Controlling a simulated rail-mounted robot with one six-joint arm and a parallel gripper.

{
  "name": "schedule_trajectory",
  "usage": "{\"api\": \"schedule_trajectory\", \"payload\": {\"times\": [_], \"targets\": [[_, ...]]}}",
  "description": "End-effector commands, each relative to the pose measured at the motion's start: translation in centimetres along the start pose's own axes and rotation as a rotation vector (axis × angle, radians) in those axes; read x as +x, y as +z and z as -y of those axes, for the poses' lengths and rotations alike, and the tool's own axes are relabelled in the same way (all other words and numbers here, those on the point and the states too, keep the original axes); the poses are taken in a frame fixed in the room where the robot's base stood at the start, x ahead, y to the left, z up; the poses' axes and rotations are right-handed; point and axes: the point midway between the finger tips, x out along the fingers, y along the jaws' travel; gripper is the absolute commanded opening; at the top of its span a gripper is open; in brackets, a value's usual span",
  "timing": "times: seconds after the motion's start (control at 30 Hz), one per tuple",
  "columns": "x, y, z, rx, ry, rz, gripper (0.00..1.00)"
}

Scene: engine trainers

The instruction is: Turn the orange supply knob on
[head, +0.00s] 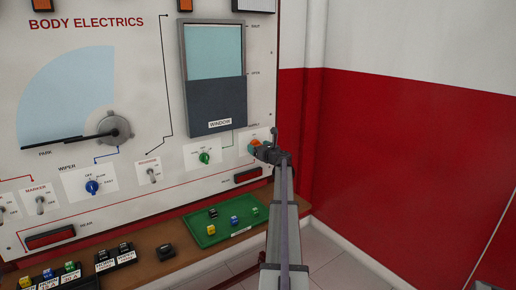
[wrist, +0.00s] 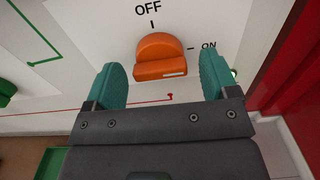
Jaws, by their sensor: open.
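The orange supply knob (wrist: 160,52) is on the white panel in the wrist view, with OFF printed above it and ON to its right. Its raised bar lies roughly level, and a white line marks the bar's right half, on the ON side. My gripper (wrist: 164,70) is open, with one teal finger on each side of the knob and a visible gap to both. In the head view the orange knob (head: 254,143) shows partly behind my gripper (head: 266,149), at the panel's lower right.
A green knob (head: 204,157) and a red lamp (head: 248,175) are near on the panel. A green tray (head: 199,238) with small coloured parts sits on the brown ledge below. A red and white wall (head: 400,150) stands to the right.

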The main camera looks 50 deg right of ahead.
Motion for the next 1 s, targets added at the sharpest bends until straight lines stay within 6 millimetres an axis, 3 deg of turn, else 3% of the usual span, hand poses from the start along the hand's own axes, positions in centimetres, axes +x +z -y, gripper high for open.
{"api": "schedule_trajectory", "payload": {"times": [0.4, 0.87, 1.0], "targets": [[-9.3, 0.0, -0.2, 0.000, -0.001, 0.000, 0.80], [-10.0, 0.0, 0.0, 0.000, 0.000, 0.000, 0.80], [-10.0, -0.1, -0.5, -0.124, 0.027, -0.006, 0.80]]}}
